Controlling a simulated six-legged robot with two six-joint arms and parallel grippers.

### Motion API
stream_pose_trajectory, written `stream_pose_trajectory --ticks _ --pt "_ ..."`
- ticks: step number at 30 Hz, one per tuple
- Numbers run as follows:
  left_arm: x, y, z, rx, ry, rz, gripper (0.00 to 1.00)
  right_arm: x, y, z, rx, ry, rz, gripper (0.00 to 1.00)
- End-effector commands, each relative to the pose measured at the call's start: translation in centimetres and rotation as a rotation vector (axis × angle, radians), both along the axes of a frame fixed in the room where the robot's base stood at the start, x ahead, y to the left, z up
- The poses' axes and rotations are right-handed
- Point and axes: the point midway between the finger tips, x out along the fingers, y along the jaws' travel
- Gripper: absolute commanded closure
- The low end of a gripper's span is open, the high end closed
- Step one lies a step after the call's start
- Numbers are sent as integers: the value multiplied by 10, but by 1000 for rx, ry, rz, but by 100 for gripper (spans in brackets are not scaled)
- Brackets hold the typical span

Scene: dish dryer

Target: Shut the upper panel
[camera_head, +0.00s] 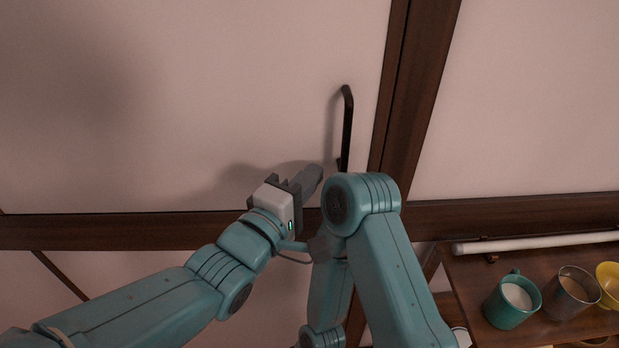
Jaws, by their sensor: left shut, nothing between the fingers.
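A large pale panel (180,90) with a dark wooden frame fills the upper left of the view; I take it for the upper panel. Its dark bar handle (348,120) stands upright near the right edge of the panel. My left gripper (312,178) is shut and empty. It is in front of the lower part of the panel, just left of the handle's lower end; I cannot tell whether it touches the panel. My right arm bends in front of the frame at the centre, and its gripper does not show. The lower end of the handle is close to my right arm's elbow.
A second pale panel (540,100) is at the upper right, beyond the dark upright frame (415,90). Below it, a wooden shelf (470,285) holds a teal mug (512,302), a grey cup (572,294) and a yellow cup (609,283). A white rail (535,243) runs above them.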

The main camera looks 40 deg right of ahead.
Motion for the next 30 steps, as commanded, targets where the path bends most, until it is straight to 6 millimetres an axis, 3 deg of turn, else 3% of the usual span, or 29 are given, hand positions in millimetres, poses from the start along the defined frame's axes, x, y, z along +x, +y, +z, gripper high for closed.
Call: stream_pose_trajectory --ticks 3,18,27,30 --pt "-1 -1 0 -1 1 2 100 0 0 -1 0 0 0 57" --pt "-36 77 0 -1 1 4 100 0 0 -15 0 0 0 57" --pt "-40 90 0 0 1 3 100 0 0 -15 0 0 0 57" --pt "-29 98 -3 2 12 28 100 0 0 -15 0 0 0 57"
